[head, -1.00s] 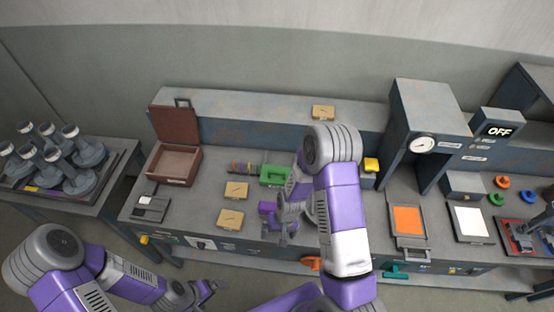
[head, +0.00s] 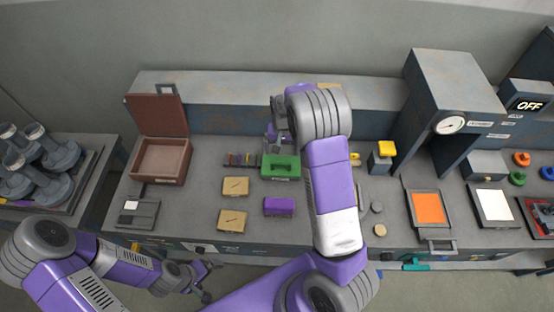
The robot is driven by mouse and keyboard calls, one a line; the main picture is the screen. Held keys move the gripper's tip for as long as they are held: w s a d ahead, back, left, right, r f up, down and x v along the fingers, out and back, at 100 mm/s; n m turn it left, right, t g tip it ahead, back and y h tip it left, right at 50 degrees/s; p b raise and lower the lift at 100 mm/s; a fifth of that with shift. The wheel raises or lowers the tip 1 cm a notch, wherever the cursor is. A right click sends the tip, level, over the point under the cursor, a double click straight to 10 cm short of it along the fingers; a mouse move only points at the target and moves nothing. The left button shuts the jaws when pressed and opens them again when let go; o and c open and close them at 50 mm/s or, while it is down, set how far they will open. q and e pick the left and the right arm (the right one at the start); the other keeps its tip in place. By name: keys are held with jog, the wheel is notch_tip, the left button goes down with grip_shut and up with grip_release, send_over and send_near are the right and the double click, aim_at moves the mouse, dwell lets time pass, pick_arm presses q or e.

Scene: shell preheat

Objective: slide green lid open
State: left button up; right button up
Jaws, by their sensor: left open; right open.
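The green lid (head: 281,163) sits on a small box in the middle of the bench, with a dark slot near its back edge. I cannot tell how far it is slid. My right gripper (head: 272,134) is open, just behind and above the green lid, partly hidden by my own wrist. I cannot tell whether it touches the lid. My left gripper (head: 204,282) is open and empty, low in front of the bench at the left.
A purple block (head: 279,207) lies in front of the green lid. Two tan boxes (head: 235,186) lie to the left, near an open brown box (head: 160,160). Small coloured pieces (head: 240,159) stand beside the lid. A yellow-topped block (head: 387,149) is to the right.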

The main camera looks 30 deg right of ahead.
aim_at(281, 163)
jog(key=shift+w+f, duration=0.75)
jog(key=shift+f, duration=0.35)
pick_arm(q)
jog(key=shift+w+f, duration=0.5)
jog(key=shift+f, duration=0.2)
pick_arm(e)
jog(key=shift+s+f, duration=0.15)
jog(key=shift+f, duration=1.55)
jog(key=shift+s+f, duration=0.1)
jog(key=shift+f, duration=1.55)
